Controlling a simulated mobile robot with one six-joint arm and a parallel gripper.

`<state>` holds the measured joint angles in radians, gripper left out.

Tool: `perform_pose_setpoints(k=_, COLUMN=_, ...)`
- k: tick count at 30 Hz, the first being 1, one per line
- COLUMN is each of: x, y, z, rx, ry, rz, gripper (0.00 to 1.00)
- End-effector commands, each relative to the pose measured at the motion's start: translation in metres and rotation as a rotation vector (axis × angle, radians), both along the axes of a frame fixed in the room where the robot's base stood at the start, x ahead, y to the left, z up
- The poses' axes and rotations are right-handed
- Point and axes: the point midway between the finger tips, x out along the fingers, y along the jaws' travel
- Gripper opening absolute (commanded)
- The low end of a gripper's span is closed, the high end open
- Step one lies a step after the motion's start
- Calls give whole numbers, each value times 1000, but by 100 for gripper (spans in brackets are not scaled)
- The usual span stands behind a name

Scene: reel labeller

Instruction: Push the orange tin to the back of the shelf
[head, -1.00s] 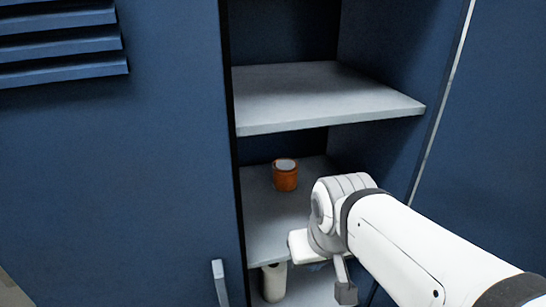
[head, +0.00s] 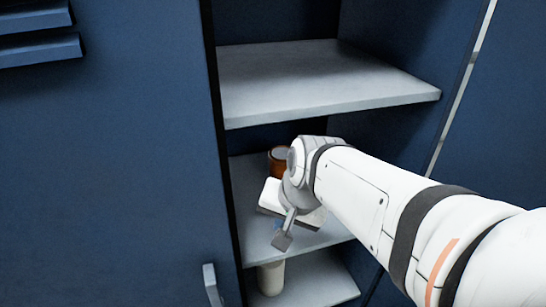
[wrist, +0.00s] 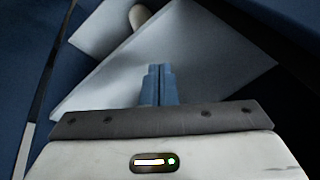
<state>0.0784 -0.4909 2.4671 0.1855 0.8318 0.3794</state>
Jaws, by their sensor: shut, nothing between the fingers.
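The orange tin (head: 277,162) stands on the middle shelf (head: 245,175) of the blue cabinet, in the head view. My arm's wrist hides its right and lower parts. My gripper (wrist: 158,82) is shut and empty; its blue fingers are pressed together in the wrist view. In the head view the gripper is over the front part of the same shelf, on the near side of the tin, with its fingers mostly hidden. The tin is not seen in the wrist view. Whether the gripper touches the tin cannot be told.
An upper shelf (head: 310,80) lies above the tin, close over my arm. A cream cylinder (head: 271,278) stands on the lower shelf (head: 320,280); its top also shows in the wrist view (wrist: 139,16). A door handle (head: 211,284) is at lower left. The cabinet's side walls bound the shelves.

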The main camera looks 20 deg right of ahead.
Motion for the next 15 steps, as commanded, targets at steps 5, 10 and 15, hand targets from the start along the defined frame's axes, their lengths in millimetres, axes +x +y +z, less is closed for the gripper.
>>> perform_pose_setpoints(k=5, x=51, y=-24, z=-17, rx=404, ry=6, rz=-720, gripper=0)
perform_pose_setpoints(k=10, x=95, y=-66, z=-25, rx=805, ry=26, rz=-1372, gripper=0)
perform_pose_setpoints(k=15, x=120, y=-108, z=-29, rx=1120, ry=49, rz=-1824, gripper=0)
